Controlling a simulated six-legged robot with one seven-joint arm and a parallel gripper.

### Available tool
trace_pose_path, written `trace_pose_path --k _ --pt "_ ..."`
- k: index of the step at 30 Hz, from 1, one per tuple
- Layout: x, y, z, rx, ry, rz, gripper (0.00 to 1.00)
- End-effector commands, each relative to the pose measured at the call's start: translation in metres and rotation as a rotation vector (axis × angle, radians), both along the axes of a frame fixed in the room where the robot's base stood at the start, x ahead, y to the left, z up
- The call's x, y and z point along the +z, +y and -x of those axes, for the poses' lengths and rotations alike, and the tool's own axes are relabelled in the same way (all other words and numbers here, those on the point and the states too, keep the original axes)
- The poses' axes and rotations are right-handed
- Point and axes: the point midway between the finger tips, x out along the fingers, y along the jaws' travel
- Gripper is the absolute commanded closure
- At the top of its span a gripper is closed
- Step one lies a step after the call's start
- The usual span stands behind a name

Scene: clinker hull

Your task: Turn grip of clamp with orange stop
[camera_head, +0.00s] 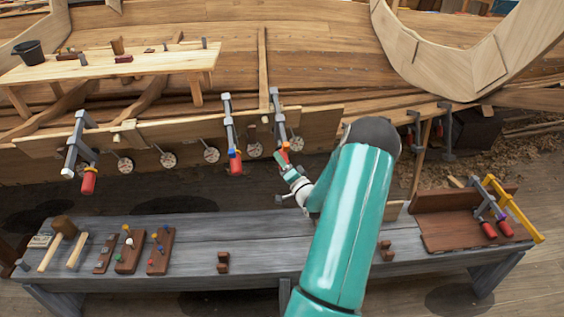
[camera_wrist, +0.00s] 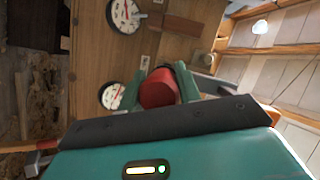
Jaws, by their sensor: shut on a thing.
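The clamp with the orange stop (camera_head: 284,147) hangs on the long plank at the hull's side, in the middle of the head view. My gripper (camera_head: 284,160) is at its lower end, just below the orange stop, and hides most of the grip there. In the wrist view the two green fingers of my gripper (camera_wrist: 158,78) stand on either side of a red grip (camera_wrist: 159,90) and are shut on it. The orange stop cannot be made out in the wrist view.
A clamp with a blue stop and red grip (camera_head: 235,160) hangs close to the left. Another clamp (camera_head: 77,145) is farther left. Round dials (camera_head: 211,155) line the plank. The grey bench (camera_head: 195,235) below carries tools and a brown tray (camera_head: 450,235) with clamps.

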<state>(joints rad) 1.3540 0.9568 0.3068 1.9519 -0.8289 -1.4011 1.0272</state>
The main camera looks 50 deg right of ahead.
Motion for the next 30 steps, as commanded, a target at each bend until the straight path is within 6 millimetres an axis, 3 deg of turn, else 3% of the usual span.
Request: trace_pose_path --k 12,13,16,25,30 --pt "-0.003 0.002 0.001 0.005 -0.002 -0.01 0.89" --pt "-0.003 0.002 0.001 0.005 -0.002 -0.01 0.62" --pt "-0.002 0.002 0.001 0.004 -0.002 -0.009 0.44" --pt "-0.001 0.001 0.001 0.003 -0.003 -0.007 0.44" --pt "-0.004 0.006 0.016 0.003 -0.001 -0.006 0.44"
